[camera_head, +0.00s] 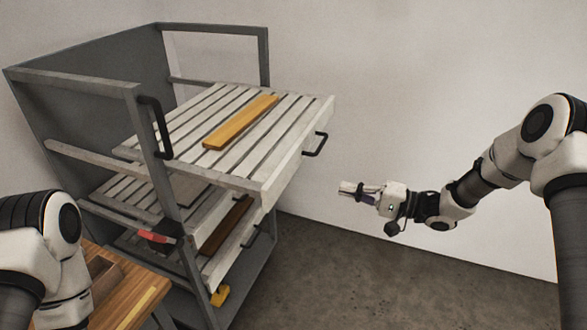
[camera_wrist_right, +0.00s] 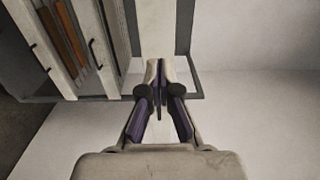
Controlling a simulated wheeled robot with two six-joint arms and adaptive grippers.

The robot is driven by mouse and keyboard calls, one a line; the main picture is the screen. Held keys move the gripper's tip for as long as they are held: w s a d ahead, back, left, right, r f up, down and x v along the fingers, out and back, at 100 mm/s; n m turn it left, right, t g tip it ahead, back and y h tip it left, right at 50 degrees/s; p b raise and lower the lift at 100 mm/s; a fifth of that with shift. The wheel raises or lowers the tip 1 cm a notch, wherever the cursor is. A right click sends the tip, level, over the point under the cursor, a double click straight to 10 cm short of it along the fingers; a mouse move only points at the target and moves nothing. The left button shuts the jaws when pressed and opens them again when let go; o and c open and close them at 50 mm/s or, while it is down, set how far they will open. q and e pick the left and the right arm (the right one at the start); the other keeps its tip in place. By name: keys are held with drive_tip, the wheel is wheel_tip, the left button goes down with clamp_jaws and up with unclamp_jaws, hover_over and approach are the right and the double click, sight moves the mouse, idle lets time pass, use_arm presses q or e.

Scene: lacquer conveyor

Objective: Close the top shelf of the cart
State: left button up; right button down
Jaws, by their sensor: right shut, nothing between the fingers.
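The grey metal cart (camera_head: 75,75) stands on the left. Its top shelf (camera_head: 283,158), a pale slatted tray, is pulled far out of the frame toward the right. A yellow-orange board (camera_head: 240,122) lies on it. A black handle (camera_head: 315,145) is on the shelf's front edge. My right gripper (camera_head: 347,187) is shut and empty, in the air to the right of the handle and a little lower, apart from it. Its closed fingers also show in the right wrist view (camera_wrist_right: 157,72), with parts of the cart beyond. My left gripper is out of view; only my left arm shows.
Lower slatted shelves (camera_head: 205,222) sit under the top one, also partly out. A red and black item (camera_head: 160,234) is by the cart's front post. A wooden table (camera_head: 122,290) is at lower left. The floor (camera_head: 345,275) right of the cart is clear.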

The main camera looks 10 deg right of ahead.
drive_tip(key=p, duration=0.2)
approach(286, 176)
drive_tip(key=p+x, duration=0.1)
drive_tip(key=x, duration=0.5)
drive_tip(key=shift+w+a+r+p, duration=0.1)
drive_tip(key=shift+w+a+p, duration=0.1)
drive_tip(key=shift+p, duration=0.15)
drive_tip(key=shift+w+a+f, duration=0.25)
drive_tip(key=shift+r, duration=0.1)
